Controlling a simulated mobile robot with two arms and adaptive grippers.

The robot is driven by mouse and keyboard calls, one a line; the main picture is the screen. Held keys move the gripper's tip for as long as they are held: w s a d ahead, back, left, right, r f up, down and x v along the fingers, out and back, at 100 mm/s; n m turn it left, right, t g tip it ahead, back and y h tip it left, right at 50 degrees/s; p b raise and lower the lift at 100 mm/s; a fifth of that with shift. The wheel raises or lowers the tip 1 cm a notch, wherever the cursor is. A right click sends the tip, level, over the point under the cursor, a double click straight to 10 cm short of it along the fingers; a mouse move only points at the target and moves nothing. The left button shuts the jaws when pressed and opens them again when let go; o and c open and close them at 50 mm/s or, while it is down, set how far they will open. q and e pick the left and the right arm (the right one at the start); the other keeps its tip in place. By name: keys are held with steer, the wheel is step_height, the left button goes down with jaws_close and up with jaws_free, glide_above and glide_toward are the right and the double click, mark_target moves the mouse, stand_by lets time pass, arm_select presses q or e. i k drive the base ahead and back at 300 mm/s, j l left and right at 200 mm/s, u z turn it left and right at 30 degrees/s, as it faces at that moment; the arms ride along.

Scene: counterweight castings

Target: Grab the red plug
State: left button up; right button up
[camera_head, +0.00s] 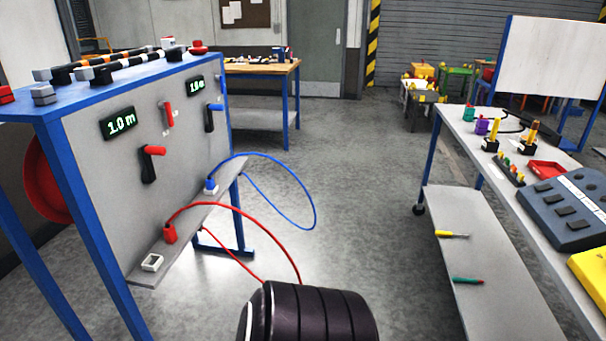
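The red plug (170,233) stands upright on the narrow grey ledge (146,279) at the foot of the grey panel, left of centre. A red cable (240,212) arcs from the plug to the right and down towards the floor. Whether the plug sits in a socket is hard to tell. An empty-looking white socket (152,262) is just in front of it on the ledge. A blue plug (211,185) with a blue cable (314,205) is farther back on the same ledge. Neither of my grippers shows in the view.
The panel (120,190) in a blue frame carries red and black levers and two green displays. A cart (500,210) on the right holds small parts, a dark device and screwdrivers. A wooden-topped bench (262,68) stands behind.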

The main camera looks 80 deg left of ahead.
mark_target(170, 236)
steer(key=u, duration=3.7)
